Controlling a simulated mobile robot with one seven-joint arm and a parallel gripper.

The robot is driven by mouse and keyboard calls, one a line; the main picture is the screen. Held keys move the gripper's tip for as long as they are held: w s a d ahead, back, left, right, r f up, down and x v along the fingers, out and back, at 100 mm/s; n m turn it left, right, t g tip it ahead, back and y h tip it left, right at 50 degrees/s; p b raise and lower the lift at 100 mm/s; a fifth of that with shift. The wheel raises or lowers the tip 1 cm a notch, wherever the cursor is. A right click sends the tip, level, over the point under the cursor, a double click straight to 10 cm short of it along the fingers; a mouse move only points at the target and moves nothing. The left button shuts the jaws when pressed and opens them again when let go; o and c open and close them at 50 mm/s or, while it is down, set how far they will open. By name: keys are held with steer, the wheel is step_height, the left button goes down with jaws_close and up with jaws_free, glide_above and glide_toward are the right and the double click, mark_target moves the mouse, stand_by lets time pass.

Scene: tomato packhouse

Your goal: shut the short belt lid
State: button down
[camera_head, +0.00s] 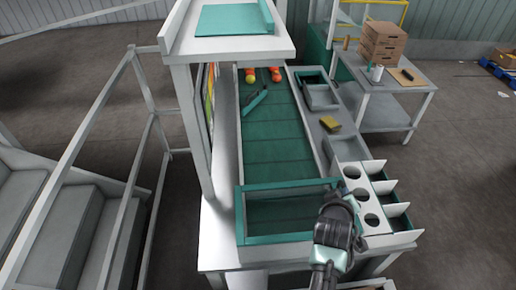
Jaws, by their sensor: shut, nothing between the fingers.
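A teal-framed lid with a dark see-through panel (240,215) is at the near end of the green belt (280,150). I take it as the short belt lid; I cannot tell whether it lies flat or is a little raised. My gripper (342,204) is at the right edge of this frame, over its near right corner, and appears shut with nothing in it. The hand hides that corner and its fingertips, so I cannot tell whether they touch the frame.
Red and yellow-green tomatoes (275,72) and a teal tool (255,101) lie on the belt's far part. A white divided rack with round holes (352,172) stands right of my gripper. A yellow sponge (330,123) is beyond it. A side table (395,115) carries brown boxes (382,42).

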steer(key=shift+d+f, duration=0.2)
steer(key=shift+f, duration=0.3)
steer(key=shift+s+f, duration=0.1)
steer(key=shift+s+f, duration=0.15)
steer(key=shift+f, duration=0.05)
steer(key=shift+r, duration=0.3)
steer(key=r, duration=0.1)
steer(key=p, duration=0.1)
steer(key=a+r+p, duration=0.1)
steer(key=shift+w+a+r, duration=0.1)
steer(key=shift+w+r, duration=0.2)
steer(key=b+v, duration=0.1)
steer(key=v, duration=1)
steer(key=shift+w+r+b, duration=0.3)
steer(key=shift+w+r, duration=0.05)
steer(key=shift+r, duration=0.05)
steer(key=shift+a, duration=0.15)
